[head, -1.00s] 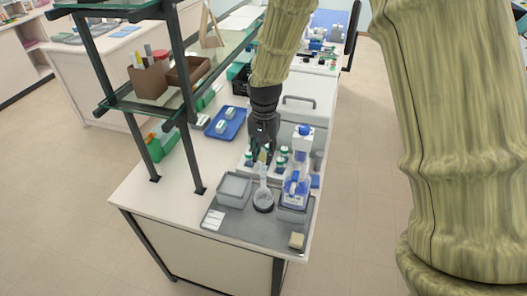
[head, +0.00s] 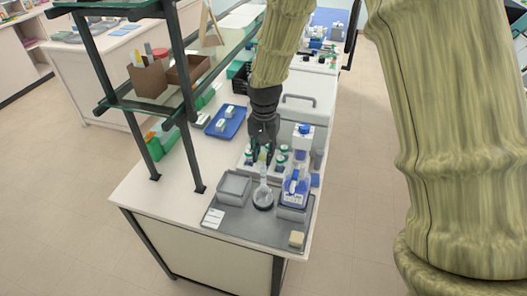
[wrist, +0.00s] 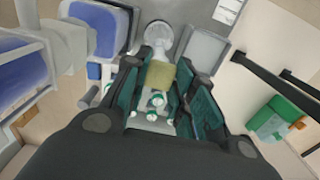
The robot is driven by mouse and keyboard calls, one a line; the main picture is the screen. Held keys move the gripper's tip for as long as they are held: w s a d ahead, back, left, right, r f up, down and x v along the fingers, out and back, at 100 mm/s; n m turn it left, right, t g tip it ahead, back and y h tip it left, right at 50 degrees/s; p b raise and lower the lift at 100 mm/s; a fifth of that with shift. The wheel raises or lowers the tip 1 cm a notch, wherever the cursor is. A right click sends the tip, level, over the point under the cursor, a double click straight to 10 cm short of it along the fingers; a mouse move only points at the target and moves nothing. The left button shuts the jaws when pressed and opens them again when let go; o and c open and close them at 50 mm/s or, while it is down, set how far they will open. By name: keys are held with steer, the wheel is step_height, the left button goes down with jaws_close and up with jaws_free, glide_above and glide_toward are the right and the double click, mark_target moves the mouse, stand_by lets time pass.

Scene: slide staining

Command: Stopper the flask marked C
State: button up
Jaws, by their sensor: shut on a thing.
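My gripper (head: 263,154) points down over the front of the bench and is shut on a small yellowish stopper. The stopper (wrist: 160,76) sits between the two green-padded fingers in the wrist view. A clear round-bottomed flask (head: 263,197) with a narrow neck stands upright on the grey tray, directly below my gripper. Its rounded glass also shows just beyond the stopper in the wrist view (wrist: 158,36). The stopper is at or just above the flask's mouth; I cannot tell whether they touch. No letter on the flask is readable.
The grey tray (head: 235,226) also holds a grey basin (head: 234,187), a blue-labelled bottle (head: 296,188) close right of the flask, and a beige block (head: 296,239). Several small green-capped bottles stand behind. A shelf post (head: 187,150) rises at left.

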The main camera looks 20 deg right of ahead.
stand_by(0.3)
steer(key=o, duration=1.2)
steer(key=shift+r, duration=3)
jaws_close()
steer(key=shift+f+b, duration=1)
steer(key=shift+f, duration=1.55)
